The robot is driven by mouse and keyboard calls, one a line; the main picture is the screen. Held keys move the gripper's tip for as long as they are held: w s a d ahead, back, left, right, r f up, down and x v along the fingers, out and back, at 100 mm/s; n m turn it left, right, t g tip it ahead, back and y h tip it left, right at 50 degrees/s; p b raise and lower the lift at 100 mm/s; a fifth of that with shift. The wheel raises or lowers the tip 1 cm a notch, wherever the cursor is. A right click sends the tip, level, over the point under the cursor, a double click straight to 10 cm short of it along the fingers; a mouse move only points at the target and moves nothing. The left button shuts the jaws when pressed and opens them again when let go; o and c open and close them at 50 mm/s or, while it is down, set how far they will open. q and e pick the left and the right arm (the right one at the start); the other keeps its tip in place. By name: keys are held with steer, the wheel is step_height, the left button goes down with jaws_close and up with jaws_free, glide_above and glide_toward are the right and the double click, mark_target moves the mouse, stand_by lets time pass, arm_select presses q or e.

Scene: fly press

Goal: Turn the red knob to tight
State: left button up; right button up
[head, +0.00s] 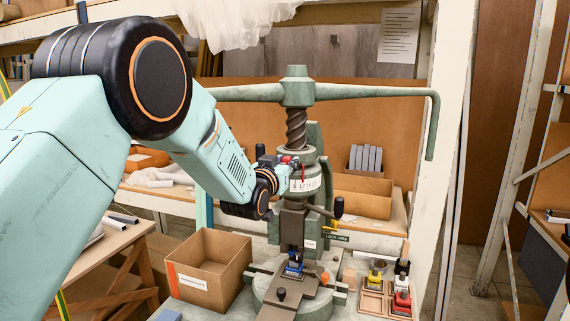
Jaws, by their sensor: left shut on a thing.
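The green fly press (296,92) stands in the middle, with a screw and a long crossbar on top. A small red knob (286,159) shows at the left side of its collar, above a white scale band (307,184) with a red pointer. My left gripper (280,161) is at the collar from the left and is shut on the red knob. Its fingers cover most of the knob, so its turn cannot be read. The scale marks are too small to read. My right gripper is not in view.
An open cardboard box (207,264) stands left of the press. A wooden tray (372,302) with small coloured blocks is at the right. A blue piece (292,269) sits under the ram. The crossbar's bent handle (433,125) hangs at the right.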

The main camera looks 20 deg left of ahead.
arm_select(q)
jaws_close()
steer(key=m+b, duration=0.3)
steer(key=m, duration=0.3)
steer(key=m+b, duration=0.3)
steer(key=m, duration=0.2)
steer(key=m+b, duration=0.2)
steer(key=m, duration=0.4)
steer(key=shift+d+f+m+b, duration=0.15)
steer(key=shift+f+m+b, duration=0.15)
steer(key=shift+b, duration=0.1)
steer(key=shift+r+m, duration=0.1)
steer(key=shift+m, duration=0.2)
